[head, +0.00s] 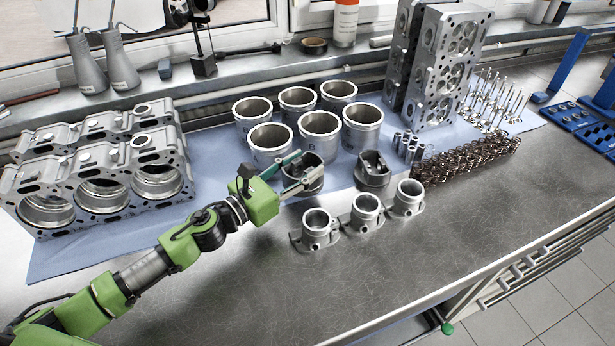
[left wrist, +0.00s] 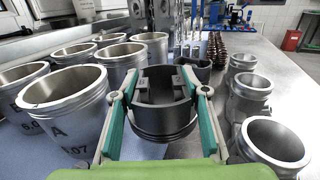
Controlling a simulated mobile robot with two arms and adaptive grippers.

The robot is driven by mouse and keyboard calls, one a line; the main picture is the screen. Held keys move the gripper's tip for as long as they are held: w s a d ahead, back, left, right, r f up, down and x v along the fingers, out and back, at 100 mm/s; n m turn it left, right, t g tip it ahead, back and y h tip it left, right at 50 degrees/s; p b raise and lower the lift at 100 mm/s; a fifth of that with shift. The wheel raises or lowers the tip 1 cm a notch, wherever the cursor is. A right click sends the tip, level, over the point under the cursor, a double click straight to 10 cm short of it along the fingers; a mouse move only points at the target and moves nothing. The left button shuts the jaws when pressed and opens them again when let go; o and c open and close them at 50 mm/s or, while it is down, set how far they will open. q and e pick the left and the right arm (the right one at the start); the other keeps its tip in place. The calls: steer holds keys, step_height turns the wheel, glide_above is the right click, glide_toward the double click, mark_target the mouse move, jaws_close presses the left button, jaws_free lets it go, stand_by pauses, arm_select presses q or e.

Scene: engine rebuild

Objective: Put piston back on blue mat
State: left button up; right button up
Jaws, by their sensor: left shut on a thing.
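My left gripper (head: 290,176) is shut on a dark metal piston (head: 304,178), with one finger on each side of it. The piston is upright in the left wrist view (left wrist: 160,118). It is over or on the front edge of the blue mat (head: 222,183); I cannot tell whether its base touches the mat. A second piston (head: 373,170) stands to the right at the mat's front edge. My right gripper is not in view.
Several cylinder liners (head: 320,135) stand behind the held piston. Three small flanged cylinders (head: 366,211) stand in front on bare metal. Engine blocks (head: 103,178) lie left; springs (head: 465,160) and cylinder heads (head: 449,68) are right. The bench front (head: 330,290) is clear.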

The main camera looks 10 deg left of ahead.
arm_select(q)
steer(key=shift+w+d+f, duration=0.5)
steer(key=shift+w+f, duration=0.05)
steer(key=shift+f, duration=0.25)
step_height(320, 180, down, 3)
steer(key=shift+r, duration=0.1)
steer(key=shift+f, duration=0.2)
steer(key=o, duration=1)
steer(key=shift+f, duration=0.2)
steer(key=o, duration=0.5)
steer(key=shift+c, duration=0.2)
steer(key=shift+s+r, duration=0.1)
steer(key=shift+r, duration=0.1)
